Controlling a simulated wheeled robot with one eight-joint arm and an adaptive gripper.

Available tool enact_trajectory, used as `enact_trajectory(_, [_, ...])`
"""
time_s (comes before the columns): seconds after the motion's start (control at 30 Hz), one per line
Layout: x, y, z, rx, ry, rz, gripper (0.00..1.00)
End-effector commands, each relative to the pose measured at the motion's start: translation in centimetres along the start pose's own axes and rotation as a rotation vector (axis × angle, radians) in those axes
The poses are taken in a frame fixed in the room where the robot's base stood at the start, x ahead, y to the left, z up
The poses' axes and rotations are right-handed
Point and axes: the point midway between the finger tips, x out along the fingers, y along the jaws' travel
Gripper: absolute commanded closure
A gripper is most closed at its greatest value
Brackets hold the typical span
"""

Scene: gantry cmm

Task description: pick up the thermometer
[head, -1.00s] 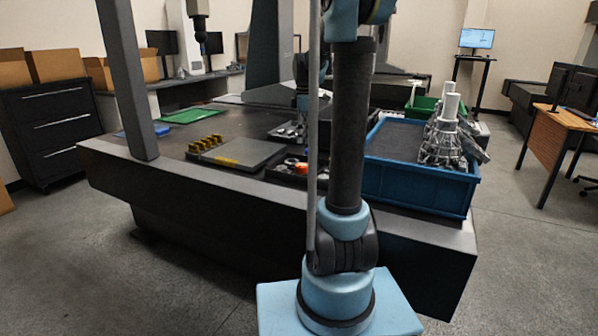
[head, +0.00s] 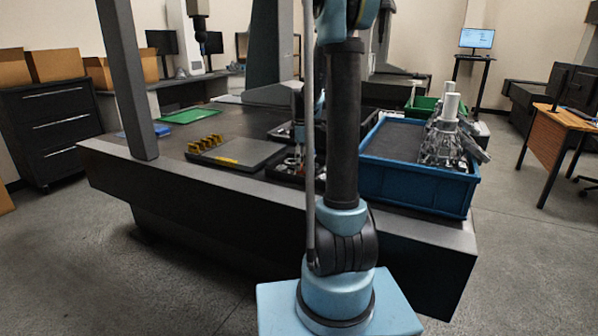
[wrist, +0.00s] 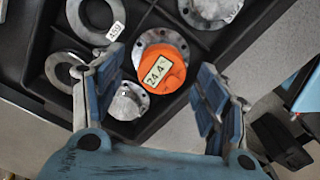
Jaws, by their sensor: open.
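The thermometer is an orange round-bodied device (wrist: 166,75) with a small display reading about 24.4, seen in the wrist view. It lies over a grey metal flange in a compartment of a black tray (wrist: 42,112). My gripper (wrist: 160,62) is open, with one blue-padded finger to the left of the thermometer and one to the right. The fingers appear apart from it, with nothing held between them. In the head view my gripper (head: 297,158) is down at the tray, and the thermometer is hidden there.
Metal rings and flanges (wrist: 60,70) fill nearby compartments; one carries a 459 label. In the head view a blue crate (head: 415,190) with metal parts stands right of the tray. The table's front edge is close.

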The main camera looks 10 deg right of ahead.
Motion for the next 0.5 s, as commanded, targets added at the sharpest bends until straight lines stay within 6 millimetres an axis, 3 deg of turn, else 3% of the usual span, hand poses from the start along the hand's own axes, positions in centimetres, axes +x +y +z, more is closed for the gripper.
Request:
enact_trajectory(0.37, [1.12,-0.01,0.02,0.000,0.000,0.000,0.32])
enact_trajectory(0.4, [1.11,-0.01,0.01,0.000,0.000,0.000,0.35])
enact_trajectory(0.5, [1.10,-0.01,0.01,0.000,0.000,0.000,0.57])
